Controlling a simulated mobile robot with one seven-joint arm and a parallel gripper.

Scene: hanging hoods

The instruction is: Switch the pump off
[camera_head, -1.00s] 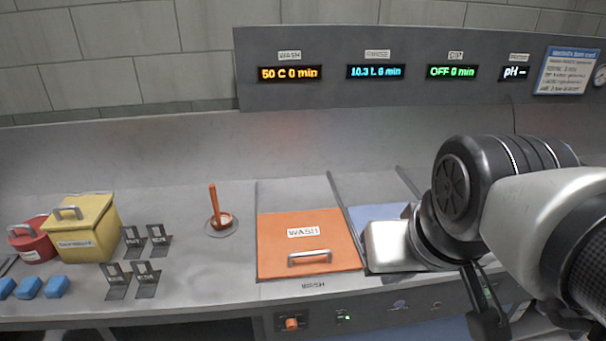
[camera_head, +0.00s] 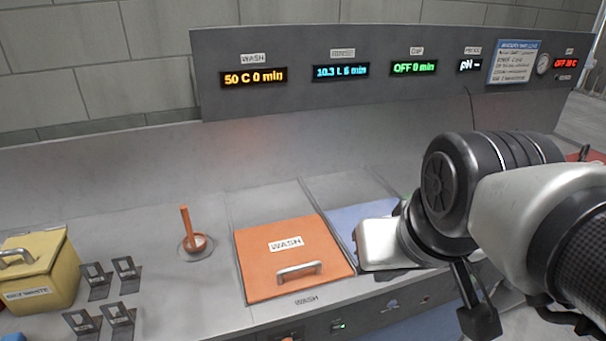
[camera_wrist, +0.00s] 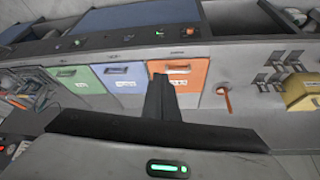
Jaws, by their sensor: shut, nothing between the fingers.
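My gripper (camera_wrist: 160,82) shows in the wrist view as a dark shut pair of fingers with nothing between them, in front of the orange WASH lid (camera_wrist: 190,72). In the head view my arm covers the right side, so the fingertips are not clear. The front panel holds a small switch with a green light (camera_head: 339,326) and an orange knob (camera_head: 288,339) at the picture's lower edge. They also show in the wrist view, as the green light (camera_wrist: 160,33) and the orange knob (camera_wrist: 190,31). I cannot read which control is the pump's.
The orange WASH lid (camera_head: 290,255) is closed, with a metal handle. Left of it are an orange plunger-like tool (camera_head: 188,235), metal brackets (camera_head: 112,280) and a yellow box (camera_head: 40,265).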

